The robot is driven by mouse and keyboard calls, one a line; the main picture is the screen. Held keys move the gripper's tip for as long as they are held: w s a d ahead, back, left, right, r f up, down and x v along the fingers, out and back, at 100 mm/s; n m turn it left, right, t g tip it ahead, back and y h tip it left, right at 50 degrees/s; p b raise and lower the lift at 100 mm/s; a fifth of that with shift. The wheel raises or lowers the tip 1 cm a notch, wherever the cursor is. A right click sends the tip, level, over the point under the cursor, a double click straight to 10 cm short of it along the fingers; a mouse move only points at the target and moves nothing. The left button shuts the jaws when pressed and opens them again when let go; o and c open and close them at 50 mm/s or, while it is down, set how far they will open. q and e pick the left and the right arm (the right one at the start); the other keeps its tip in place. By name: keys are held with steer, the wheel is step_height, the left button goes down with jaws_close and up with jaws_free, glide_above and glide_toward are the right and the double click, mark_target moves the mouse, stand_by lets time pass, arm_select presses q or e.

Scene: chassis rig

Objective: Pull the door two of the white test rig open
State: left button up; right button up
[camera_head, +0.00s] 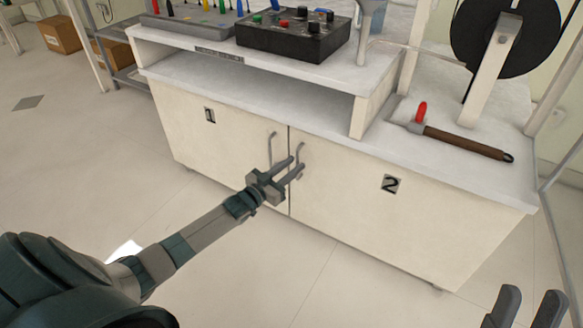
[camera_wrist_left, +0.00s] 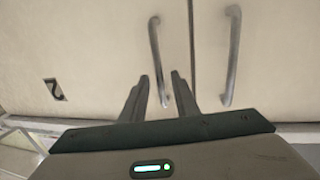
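Door two (camera_head: 350,215) of the white test rig (camera_head: 250,75) is a cream panel marked 2, flush with door one (camera_head: 220,135) at the seam. Its grey vertical bar handle (camera_head: 301,150) is beside the seam. My left gripper (camera_head: 290,168) is at this handle with its fingers apart. In the left wrist view, door two (camera_wrist_left: 90,45) is on the left, and one end of its handle (camera_wrist_left: 154,45) appears between the open fingers (camera_wrist_left: 161,85); contact cannot be told. My right gripper (camera_head: 530,300) is open and empty at the bottom right.
Door one's handle (camera_head: 271,148) stands close beside the left gripper; it also shows in the left wrist view (camera_wrist_left: 232,55). The floor before the doors is clear.

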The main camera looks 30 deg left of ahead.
arm_select(q)
jaws_close()
steer(key=shift+s, duration=0.15)
